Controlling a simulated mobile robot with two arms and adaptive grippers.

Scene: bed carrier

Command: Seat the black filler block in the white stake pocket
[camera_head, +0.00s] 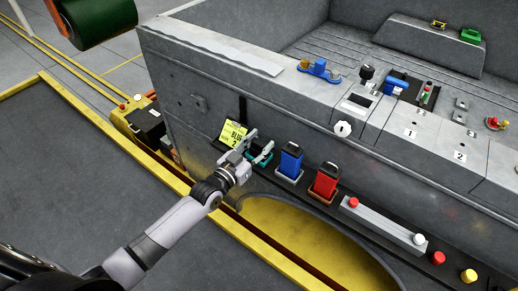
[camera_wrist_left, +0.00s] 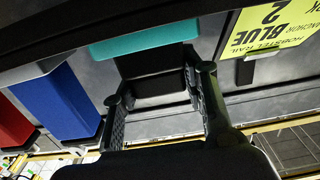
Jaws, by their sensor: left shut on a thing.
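My left gripper (camera_head: 250,150) is at the side of the carrier, shut on the black filler block (camera_wrist_left: 152,88) by a teal holder (camera_head: 264,158). In the left wrist view, the fingers (camera_wrist_left: 160,95) stand on both sides of the dark block, and the teal holder (camera_wrist_left: 145,39) lies just beyond it. I cannot tell whether the block is still fully in the holder. A white-rimmed pocket (camera_head: 358,101) with a dark opening is on the top rail, up and right of the gripper. My right gripper is not in view.
A blue block (camera_head: 290,161) and a red block (camera_head: 325,181) stand in holders right of the gripper. A yellow tag (camera_head: 232,134) hangs close on its left. A blue fixture (camera_head: 318,70) and a black knob (camera_head: 367,73) sit on the rail near the white pocket.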

